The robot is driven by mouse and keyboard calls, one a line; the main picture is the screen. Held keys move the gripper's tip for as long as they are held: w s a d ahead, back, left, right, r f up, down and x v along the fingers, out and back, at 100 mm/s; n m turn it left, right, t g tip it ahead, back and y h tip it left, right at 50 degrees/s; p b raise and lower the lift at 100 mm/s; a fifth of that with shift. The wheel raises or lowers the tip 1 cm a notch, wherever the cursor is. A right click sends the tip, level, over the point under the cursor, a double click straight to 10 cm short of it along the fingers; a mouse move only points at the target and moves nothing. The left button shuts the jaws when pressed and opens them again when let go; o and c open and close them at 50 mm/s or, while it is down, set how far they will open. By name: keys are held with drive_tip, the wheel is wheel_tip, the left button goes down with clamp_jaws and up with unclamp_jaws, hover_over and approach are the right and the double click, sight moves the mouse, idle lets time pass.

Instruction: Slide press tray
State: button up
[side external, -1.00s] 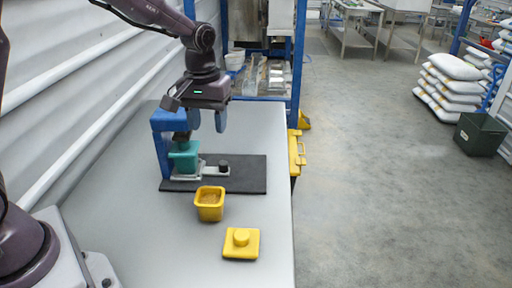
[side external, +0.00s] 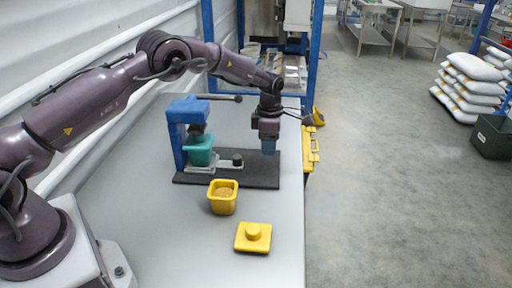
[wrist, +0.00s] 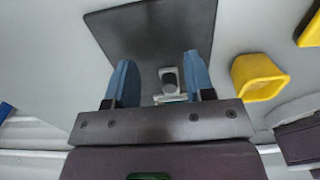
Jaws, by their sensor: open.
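The blue press (side external: 188,110) stands on a black mat (side external: 262,172), with a dark lever sticking out to the right at its top. A teal cup (side external: 199,152) sits under the press head on the grey press tray (side external: 226,166). A black knob (side external: 237,160) stands at the tray's right end. My gripper (side external: 269,148) is open and empty, pointing down above the mat to the right of the knob. In the wrist view, my blue fingers (wrist: 158,60) are spread, and the knob (wrist: 170,82) shows between them in the picture, below and apart from them.
A yellow cup (side external: 222,205) with brown grains stands in front of the mat; it also shows in the wrist view (wrist: 258,78). A yellow lid (side external: 253,238) lies nearer the front. A yellow case (side external: 311,143) is at the table's right edge. The table's front is mostly clear.

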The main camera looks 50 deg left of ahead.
hover_over(237, 157)
drive_tip(key=shift+w+a, duration=0.1)
wheel_tip(237, 157, down, 4)
drive_tip(key=shift+r, duration=0.1)
drive_tip(key=shift+f, duration=0.6)
drive_tip(key=c, duration=0.6)
drive_tip(key=shift+w+d, duration=3.35)
drive_tip(key=shift+w, duration=0.15)
